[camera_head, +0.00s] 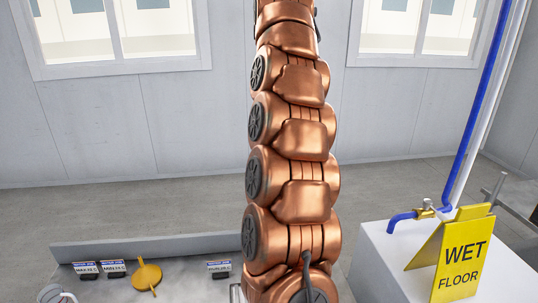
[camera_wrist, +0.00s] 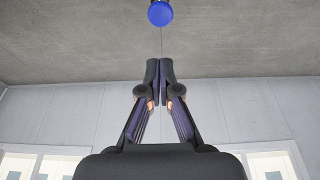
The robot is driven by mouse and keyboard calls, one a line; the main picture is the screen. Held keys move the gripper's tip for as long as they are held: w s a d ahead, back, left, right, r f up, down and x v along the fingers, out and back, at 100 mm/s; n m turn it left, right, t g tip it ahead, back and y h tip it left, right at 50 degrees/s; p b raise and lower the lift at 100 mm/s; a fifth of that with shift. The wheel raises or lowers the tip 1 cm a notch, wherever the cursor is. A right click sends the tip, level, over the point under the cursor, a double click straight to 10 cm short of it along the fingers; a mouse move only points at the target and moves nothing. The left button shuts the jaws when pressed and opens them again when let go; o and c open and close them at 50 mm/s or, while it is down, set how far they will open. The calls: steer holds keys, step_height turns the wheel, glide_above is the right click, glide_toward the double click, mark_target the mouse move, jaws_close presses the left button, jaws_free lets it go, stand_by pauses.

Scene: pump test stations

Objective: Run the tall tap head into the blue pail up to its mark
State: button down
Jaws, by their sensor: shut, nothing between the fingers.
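My gripper (camera_wrist: 160,68) shows in the wrist view with its dark fingers shut together and nothing between them. In the head view it is out of the picture; only my copper arm rises through the middle. A brass tap (camera_head: 425,211) with a blue spout (camera_head: 402,220) sits over the white block at the right, on a blue pipe (camera_head: 467,130). I cannot tell whether it is the tall tap head. A blue round thing (camera_wrist: 160,13) with a thin line shows beyond my fingertips in the wrist view. I cannot make out a blue pail or its mark.
A yellow wet floor sign (camera_head: 462,255) stands beside the tap on the white block (camera_head: 385,265). A grey bench (camera_head: 190,285) at lower left bears small labelled cards (camera_head: 113,268) and a yellow disc with a stem (camera_head: 147,275). A metal bar (camera_head: 497,188) stands far right.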

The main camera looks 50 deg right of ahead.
steer(key=shift+f, duration=0.15)
steer(key=shift+b+x, duration=0.5)
steer(key=shift+x, duration=4.3)
steer(key=shift+f+p, duration=0.75)
steer(key=shift+f, duration=1.3)
steer(key=shift+f, duration=0.1)
